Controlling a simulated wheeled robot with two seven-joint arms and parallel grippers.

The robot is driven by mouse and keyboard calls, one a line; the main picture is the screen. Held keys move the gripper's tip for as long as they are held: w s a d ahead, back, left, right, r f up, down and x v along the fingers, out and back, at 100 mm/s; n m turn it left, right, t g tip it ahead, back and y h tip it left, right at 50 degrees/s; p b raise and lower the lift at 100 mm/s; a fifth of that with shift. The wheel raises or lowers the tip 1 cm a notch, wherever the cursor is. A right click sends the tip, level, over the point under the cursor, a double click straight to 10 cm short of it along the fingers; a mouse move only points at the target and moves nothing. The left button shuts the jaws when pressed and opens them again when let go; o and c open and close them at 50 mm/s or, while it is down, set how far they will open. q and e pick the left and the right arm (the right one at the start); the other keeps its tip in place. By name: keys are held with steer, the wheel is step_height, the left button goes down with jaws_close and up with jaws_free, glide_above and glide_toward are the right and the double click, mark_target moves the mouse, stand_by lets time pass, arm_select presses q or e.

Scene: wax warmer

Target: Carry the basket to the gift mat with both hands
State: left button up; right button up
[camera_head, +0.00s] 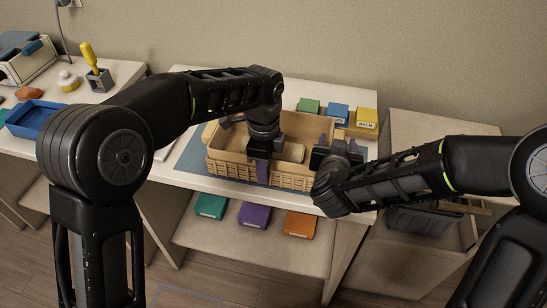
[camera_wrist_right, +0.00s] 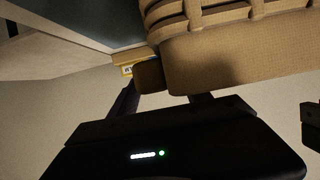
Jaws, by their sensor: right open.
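The tan woven basket (camera_head: 230,165) sits on or just above a blue-grey mat (camera_head: 187,172) on the middle table; I cannot tell if it touches. A pale item (camera_head: 291,152) lies inside. My left gripper (camera_head: 244,148) is over the left part of the basket with its dark purple fingers apart, one near the front wall. My right gripper (camera_head: 338,146) is at the basket's right end. In the right wrist view the right gripper (camera_wrist_right: 165,102) is open, its fingers close to the basket (camera_wrist_right: 235,55) and its brown handle (camera_wrist_right: 149,75). Contact there is unclear.
Green (camera_head: 308,106), blue (camera_head: 338,112) and yellow (camera_head: 367,118) boxes stand behind the basket. Teal, purple (camera_head: 254,216) and orange boxes lie on the lower shelf. A blue tray (camera_head: 37,118) and a yellow-handled tool (camera_head: 88,54) are on the left table.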

arm_select(q)
step_height(320, 180, up, 12)
steer(key=shift+f, duration=0.2)
stand_by(0.4)
arm_select(e)
steer(key=v, duration=0.7)
steer(key=shift+s, duration=0.2)
arm_select(q)
steer(key=shift+a, duration=0.1)
arm_select(e)
steer(key=shift+a, duration=0.1)
